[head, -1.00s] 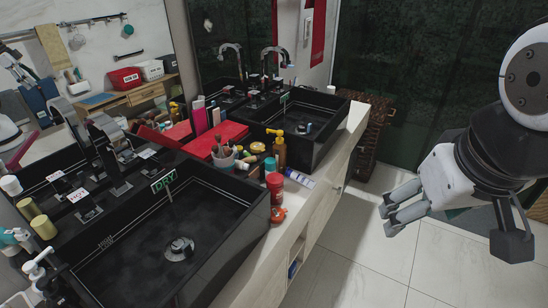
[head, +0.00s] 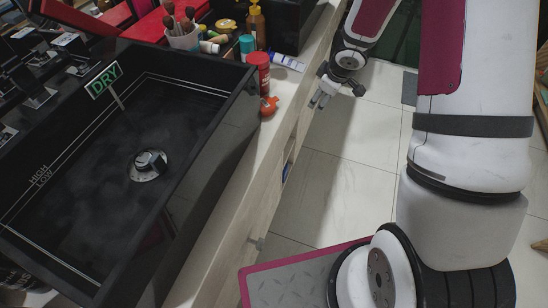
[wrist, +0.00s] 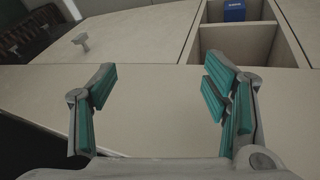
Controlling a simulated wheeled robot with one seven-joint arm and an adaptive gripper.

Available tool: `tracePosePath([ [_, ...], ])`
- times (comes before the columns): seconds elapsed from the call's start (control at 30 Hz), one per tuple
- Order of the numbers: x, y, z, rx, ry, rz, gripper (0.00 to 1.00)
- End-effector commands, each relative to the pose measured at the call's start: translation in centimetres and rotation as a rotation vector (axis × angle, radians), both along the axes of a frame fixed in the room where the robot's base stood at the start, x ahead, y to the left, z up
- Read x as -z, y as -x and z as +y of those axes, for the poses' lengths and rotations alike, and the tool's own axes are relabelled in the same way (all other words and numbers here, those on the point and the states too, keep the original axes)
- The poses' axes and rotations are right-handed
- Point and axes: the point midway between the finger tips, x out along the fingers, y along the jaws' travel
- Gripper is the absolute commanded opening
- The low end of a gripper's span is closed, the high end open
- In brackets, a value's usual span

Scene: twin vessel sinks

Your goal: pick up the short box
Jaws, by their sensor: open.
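A small blue box (wrist: 234,11) with pale lettering stands in an open compartment at the top of the wrist view, partly cut off by the frame edge. A bit of blue also shows in the cabinet opening in the head view, likely the same box (head: 285,172). My gripper (head: 319,100) is beside the cabinet's front face, beyond the blue box in the head view. In the wrist view my gripper (wrist: 160,92) has its green-padded fingers wide apart with nothing between them. The box is outside the fingers, apart from them.
The pale cabinet (head: 255,200) has open compartments with a divider (wrist: 275,25) and a knob (wrist: 81,41). Above are a black sink (head: 90,190), a red-capped bottle (head: 258,72), a tube (head: 287,62) and a brush cup (head: 183,36). The tiled floor (head: 345,185) alongside is clear.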

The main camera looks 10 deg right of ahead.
Motion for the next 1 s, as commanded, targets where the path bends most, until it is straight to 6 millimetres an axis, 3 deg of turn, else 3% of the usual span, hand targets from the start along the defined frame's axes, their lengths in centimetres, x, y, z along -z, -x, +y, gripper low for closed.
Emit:
tracePosePath([
  [0.03, 4.5, 0.0, 0.5, -0.045, -0.031, 0.034, 0.69],
  [0.1, 9.0, 0.3, 1.5, -0.108, -0.079, 0.068, 0.69],
  [0.2, 14.5, 1.4, 2.9, -0.187, -0.149, 0.114, 0.69],
  [0.3, 18.4, 2.6, 4.1, -0.244, -0.208, 0.152, 0.69],
  [0.4, 20.8, 3.6, 4.9, -0.281, -0.248, 0.177, 0.69],
  [0.57, 22.8, 4.2, 5.7, -0.304, -0.277, 0.194, 0.69],
  [1.0, 29.5, 2.8, 8.1, -0.305, -0.276, 0.194, 0.69],
])
